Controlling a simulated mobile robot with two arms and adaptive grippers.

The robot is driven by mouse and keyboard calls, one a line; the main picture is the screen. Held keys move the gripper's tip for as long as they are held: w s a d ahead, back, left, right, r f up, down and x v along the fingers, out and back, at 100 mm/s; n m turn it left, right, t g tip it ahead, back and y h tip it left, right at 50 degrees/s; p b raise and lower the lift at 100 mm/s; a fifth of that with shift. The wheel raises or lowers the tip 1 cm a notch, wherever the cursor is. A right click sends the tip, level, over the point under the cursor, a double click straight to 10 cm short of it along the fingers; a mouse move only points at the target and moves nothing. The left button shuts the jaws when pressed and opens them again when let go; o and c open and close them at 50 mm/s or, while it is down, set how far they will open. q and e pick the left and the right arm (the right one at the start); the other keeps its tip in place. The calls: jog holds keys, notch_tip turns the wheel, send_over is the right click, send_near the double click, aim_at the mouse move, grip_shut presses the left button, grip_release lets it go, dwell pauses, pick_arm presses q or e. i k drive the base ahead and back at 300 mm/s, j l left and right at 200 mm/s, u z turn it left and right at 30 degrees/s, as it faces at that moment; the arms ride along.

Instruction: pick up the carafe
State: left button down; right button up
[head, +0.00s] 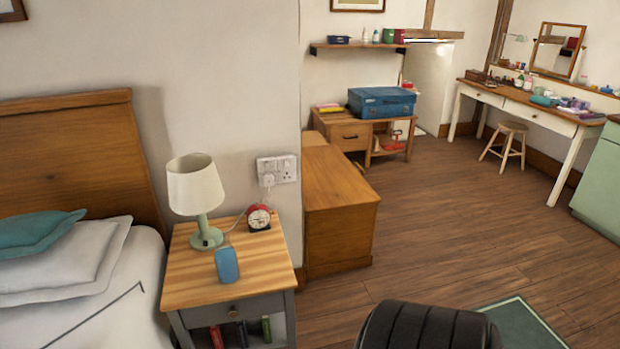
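I cannot make out a carafe for certain in the head view. A small blue object with rounded corners (228,264) stands near the front of the wooden-topped nightstand (190,277); I cannot tell exactly what it is. A lamp with a cream shade (195,185) and a red alarm clock (259,217) stand behind it. Neither of my grippers shows in the view.
A bed (90,290) adjoins the nightstand on the left. A wooden chest (341,205) stands to its right. A dark ribbed shape (425,328) at the bottom may be mine or furniture. The wooden floor (450,235) is open toward the white desk (530,113) and stool (505,130).

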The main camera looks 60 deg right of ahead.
aim_at(225, 254)
jog(key=z, duration=1.35)
